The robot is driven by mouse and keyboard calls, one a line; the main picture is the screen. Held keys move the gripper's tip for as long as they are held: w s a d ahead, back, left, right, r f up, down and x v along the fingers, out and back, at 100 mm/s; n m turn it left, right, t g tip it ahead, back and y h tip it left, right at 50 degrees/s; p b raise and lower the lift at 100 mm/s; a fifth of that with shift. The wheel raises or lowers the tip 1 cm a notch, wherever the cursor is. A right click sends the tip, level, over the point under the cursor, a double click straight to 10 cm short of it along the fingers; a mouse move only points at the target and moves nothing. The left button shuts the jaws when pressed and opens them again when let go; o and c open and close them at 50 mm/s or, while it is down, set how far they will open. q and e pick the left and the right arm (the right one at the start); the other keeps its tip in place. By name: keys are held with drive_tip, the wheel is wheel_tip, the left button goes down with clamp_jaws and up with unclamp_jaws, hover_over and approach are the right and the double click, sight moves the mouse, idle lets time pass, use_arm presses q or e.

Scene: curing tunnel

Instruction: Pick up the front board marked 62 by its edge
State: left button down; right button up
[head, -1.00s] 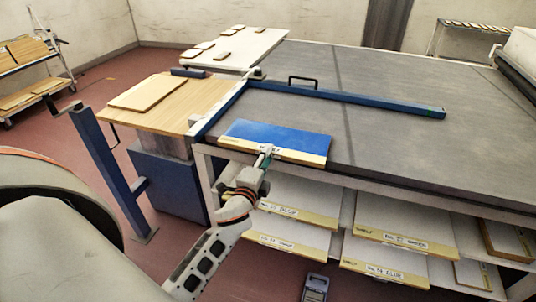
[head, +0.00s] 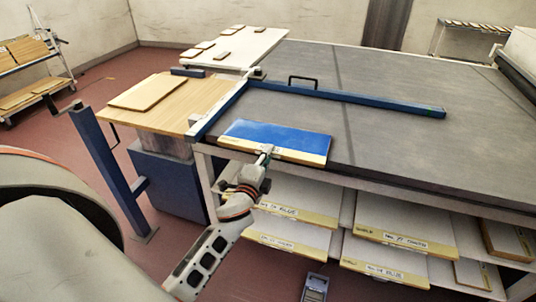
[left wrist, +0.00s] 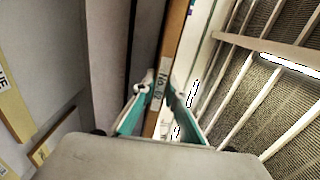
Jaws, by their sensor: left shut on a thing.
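The board (head: 280,135) has a blue top and a pale wooden front edge with a white label. It lies flat at the front left of the grey table (head: 400,150), its front edge along the table's near side. My left gripper (head: 265,154) is at the middle of that edge and is shut on it. In the left wrist view, the board's edge (left wrist: 174,45) runs between the teal fingers of my left gripper (left wrist: 158,92). The label there reads "No." and a number I cannot read fully. My right gripper is not in view.
A blue rail (head: 345,97) with a black handle lies on the table behind the board. Labelled boards (head: 400,240) fill shelves beneath. A wooden-topped stand (head: 190,95) and blue post (head: 97,155) are at left. The table's right part is clear.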

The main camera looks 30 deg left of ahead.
use_arm(q)
wheel_tip(320, 180, up, 3)
drive_tip(key=p, duration=0.3)
drive_tip(key=shift+r, duration=0.15)
